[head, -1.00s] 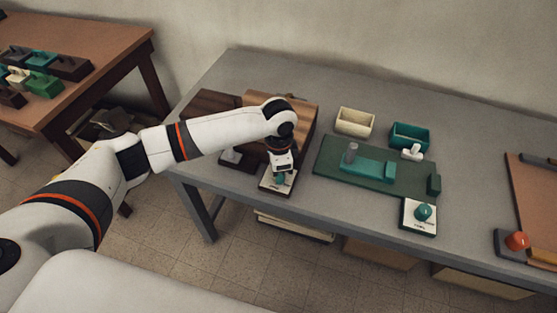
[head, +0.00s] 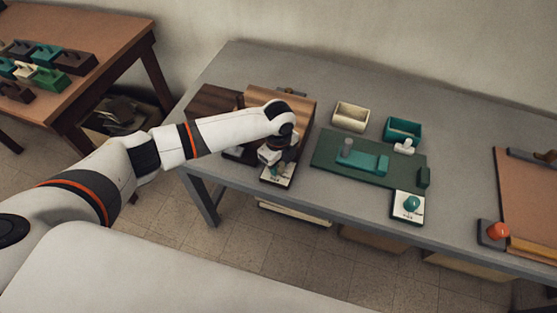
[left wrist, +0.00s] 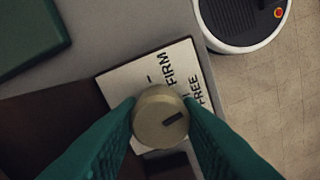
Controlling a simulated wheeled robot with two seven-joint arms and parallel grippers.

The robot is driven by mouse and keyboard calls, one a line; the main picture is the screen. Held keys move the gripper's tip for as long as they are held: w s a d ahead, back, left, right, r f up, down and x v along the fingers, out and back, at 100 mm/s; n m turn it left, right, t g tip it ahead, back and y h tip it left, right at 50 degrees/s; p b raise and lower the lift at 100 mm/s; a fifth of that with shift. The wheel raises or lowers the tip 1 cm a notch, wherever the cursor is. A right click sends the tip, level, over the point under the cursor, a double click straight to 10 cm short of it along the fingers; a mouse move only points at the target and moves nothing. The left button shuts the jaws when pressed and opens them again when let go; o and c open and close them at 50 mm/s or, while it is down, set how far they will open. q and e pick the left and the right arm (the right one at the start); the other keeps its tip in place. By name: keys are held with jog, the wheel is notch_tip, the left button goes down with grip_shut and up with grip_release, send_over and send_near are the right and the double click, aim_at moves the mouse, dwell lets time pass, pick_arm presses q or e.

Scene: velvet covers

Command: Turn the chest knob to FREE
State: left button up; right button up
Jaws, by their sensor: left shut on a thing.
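The wooden chest (head: 268,97) stands on the grey table at its left end. In front of it is a white label plate (head: 283,181) on a dark base. In the left wrist view the plate (left wrist: 125,83) reads FIRM and FREE. The round grey-brown knob (left wrist: 150,98) sits on the plate, and its dark slot mark points right and slightly up, to just below the word FREE. My left gripper (left wrist: 160,118) is shut on the knob, with a teal finger on each side. In the head view my left gripper (head: 272,160) hides the knob. My right gripper is not in view.
A green board (head: 322,160) with another plate and teal knob (head: 411,203) lies to the right. A cream bin (head: 351,116) and a teal bin (head: 403,130) stand behind it. An orange knob (head: 497,231) is at far right. The back of the table is clear.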

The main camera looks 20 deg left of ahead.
pick_arm(q)
jog(key=shift+m, duration=1.1)
jog(key=o, duration=1)
jog(key=shift+r, duration=0.1)
notch_tip(320, 180, up, 12)
jog(key=shift+f+b, duration=0.1)
jog(key=shift+b, duration=0.4)
